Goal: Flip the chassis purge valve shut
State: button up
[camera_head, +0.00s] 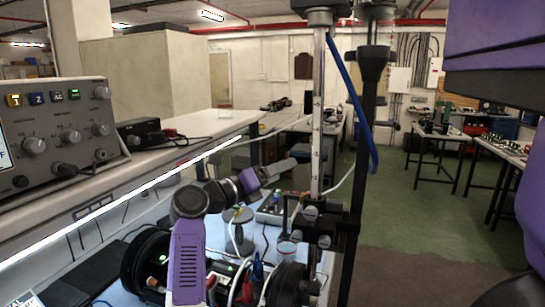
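My arm, purple and grey, reaches in from the bottom left. Its end, my gripper (280,170), is small and seen side-on, left of a tall clear graduated tube (318,120); I cannot tell if its fingers are open or shut. The tube stands with a black column (366,120) and fittings (318,222). A long blue curved piece (357,100) slants down across the column; I cannot tell if it is a lever or a hose. Below are dark round parts (288,285) and a small blue piece (257,270). I cannot pick out the chassis purge valve with certainty.
A grey instrument box (60,140) with knobs and a small black box (140,132) sit on a raised shelf (200,122) at left. Thin cables hang around the tube. Green floor (420,210) is open at right, with other work tables (440,130) beyond.

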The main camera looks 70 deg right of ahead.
jog(key=a+r+n+h, duration=0.4)
jog(key=r+h, duration=0.1)
jog(key=h, duration=0.1)
jog(key=shift+r, duration=0.3)
jog(key=shift+a, duration=0.1)
